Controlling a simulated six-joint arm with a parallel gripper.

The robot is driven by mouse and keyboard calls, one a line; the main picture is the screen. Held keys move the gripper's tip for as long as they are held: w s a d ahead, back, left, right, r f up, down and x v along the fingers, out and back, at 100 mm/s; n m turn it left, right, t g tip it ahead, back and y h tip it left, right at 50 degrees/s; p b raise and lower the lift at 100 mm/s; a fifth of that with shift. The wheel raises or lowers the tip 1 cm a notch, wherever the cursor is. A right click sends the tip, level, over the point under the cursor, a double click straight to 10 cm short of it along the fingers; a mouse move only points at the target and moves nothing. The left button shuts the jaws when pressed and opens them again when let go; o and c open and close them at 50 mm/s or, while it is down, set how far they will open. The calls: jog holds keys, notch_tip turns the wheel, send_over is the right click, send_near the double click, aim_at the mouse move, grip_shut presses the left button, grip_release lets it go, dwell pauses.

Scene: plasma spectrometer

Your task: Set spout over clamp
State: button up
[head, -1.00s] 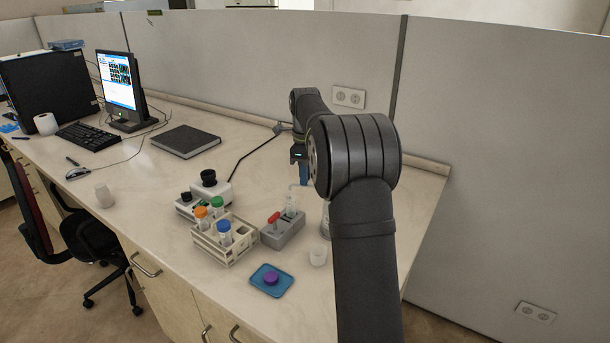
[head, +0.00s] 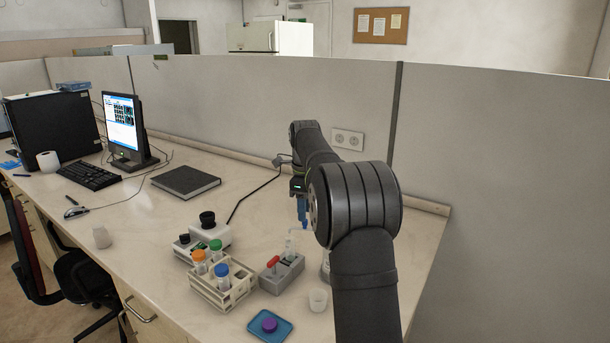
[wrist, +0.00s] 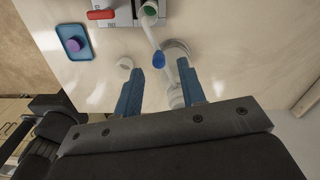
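A pale spout tube with a blue tip (wrist: 158,60) shows in the wrist view, reaching from beside the clamp block toward a round pale base (wrist: 178,48). The grey clamp block (head: 282,274) has a red lever, and it also shows at the top of the wrist view with its red lever (wrist: 101,14) and a green-topped part (wrist: 150,9). My gripper (wrist: 160,90) is open, its two blue fingers apart. A pale part of the spout assembly (wrist: 176,98) lies between them, nearer the right finger; contact is unclear. In the head view my gripper (head: 302,212) is behind the block, partly hidden by my arm.
A small white cup (head: 318,300) and a blue tray (head: 269,326) with a purple cap stand in front. A tube rack (head: 223,287) and a white device (head: 210,231) are left of the block. The partition wall (head: 250,110) closes off the back.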

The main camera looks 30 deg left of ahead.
notch_tip(320, 180, up, 14)
jog(key=shift+r, duration=0.2)
dwell(0.7)
notch_tip(320, 180, down, 18)
jog(key=shift+r, duration=0.2)
dwell(0.5)
notch_tip(320, 180, up, 18)
notch_tip(320, 180, down, 18)
jog(key=shift+f, duration=0.15)
jog(key=shift+s+n, duration=0.25)
jog(key=shift+n, duration=0.05)
jog(key=shift+s+d+r+n, duration=0.2)
jog(key=shift+s+d+n, duration=0.1)
jog(key=shift+n, duration=0.1)
dwell(0.5)
